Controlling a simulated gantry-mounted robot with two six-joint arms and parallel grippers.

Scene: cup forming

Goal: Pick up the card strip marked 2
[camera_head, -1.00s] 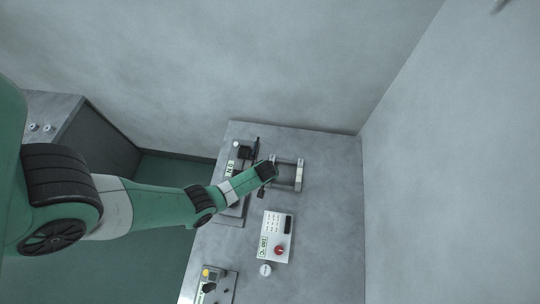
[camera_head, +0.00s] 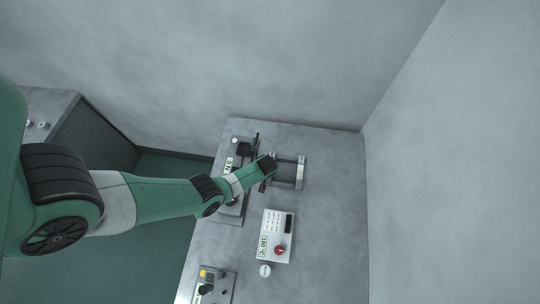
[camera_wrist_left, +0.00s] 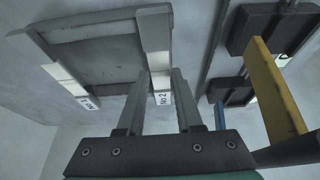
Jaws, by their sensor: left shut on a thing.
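The card strip marked NO 2 (camera_wrist_left: 160,97) is a pale strip with a white label end. In the left wrist view it lies between the two fingers of my left gripper (camera_wrist_left: 157,88), which is shut on it, still by the grey rack frame (camera_wrist_left: 100,19). In the head view my left gripper (camera_head: 267,168) is at the left side of the rack (camera_head: 300,172), and the strip is hidden there. A second pale strip, marked NO 1 (camera_wrist_left: 85,103), lies at the rack's other side in the wrist view. My right gripper is not in view.
A black-and-grey device (camera_head: 229,212) stands left of the rack. A white control box (camera_head: 275,225) with a red knob and a small round white piece (camera_head: 264,270) are nearer. A yellow bar (camera_wrist_left: 275,90) stands close right of my gripper. The table's right side is clear.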

